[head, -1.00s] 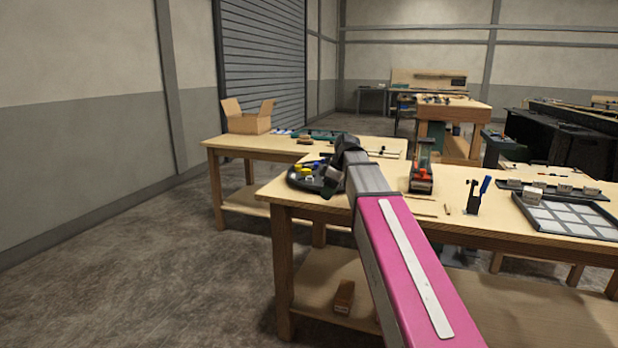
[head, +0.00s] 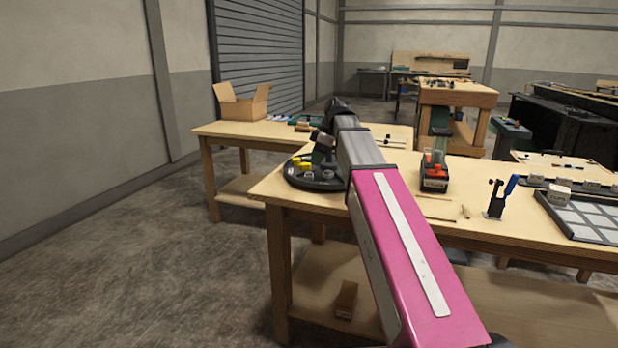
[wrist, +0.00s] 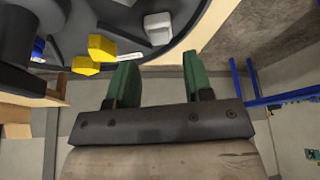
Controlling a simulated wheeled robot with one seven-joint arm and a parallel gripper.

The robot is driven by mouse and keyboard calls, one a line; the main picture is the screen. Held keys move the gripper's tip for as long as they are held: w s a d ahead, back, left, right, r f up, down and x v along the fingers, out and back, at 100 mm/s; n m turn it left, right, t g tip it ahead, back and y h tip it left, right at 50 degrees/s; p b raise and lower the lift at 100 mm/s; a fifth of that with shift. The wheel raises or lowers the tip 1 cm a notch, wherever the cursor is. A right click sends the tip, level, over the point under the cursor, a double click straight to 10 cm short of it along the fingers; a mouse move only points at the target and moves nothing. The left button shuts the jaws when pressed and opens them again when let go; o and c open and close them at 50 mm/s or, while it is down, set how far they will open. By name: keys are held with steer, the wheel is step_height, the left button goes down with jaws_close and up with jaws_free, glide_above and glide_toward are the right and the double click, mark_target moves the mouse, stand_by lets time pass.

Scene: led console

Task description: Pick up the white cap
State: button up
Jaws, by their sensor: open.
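The white cap (wrist: 158,27) lies in a round dark tray (wrist: 205,18) near the top of the wrist view. A small pale piece (head: 328,174) in the tray (head: 318,187) in the head view may be the same cap. My gripper (wrist: 158,62) is open and empty, with two green fingers below the cap in the wrist view and apart from it. In the head view my gripper (head: 321,145) hangs over the tray, partly hidden by my arm. Two yellow pieces (wrist: 100,47) lie left of the cap.
The tray stands at the left end of a wooden workbench (head: 390,190). A device with red parts (head: 434,172) and a dark stand with a blue handle (head: 498,197) stand to its right. A cardboard box (head: 243,103) is on the bench behind.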

mark_target(310, 172)
steer(key=shift+x, duration=3.1)
steer(key=c, duration=0.7)
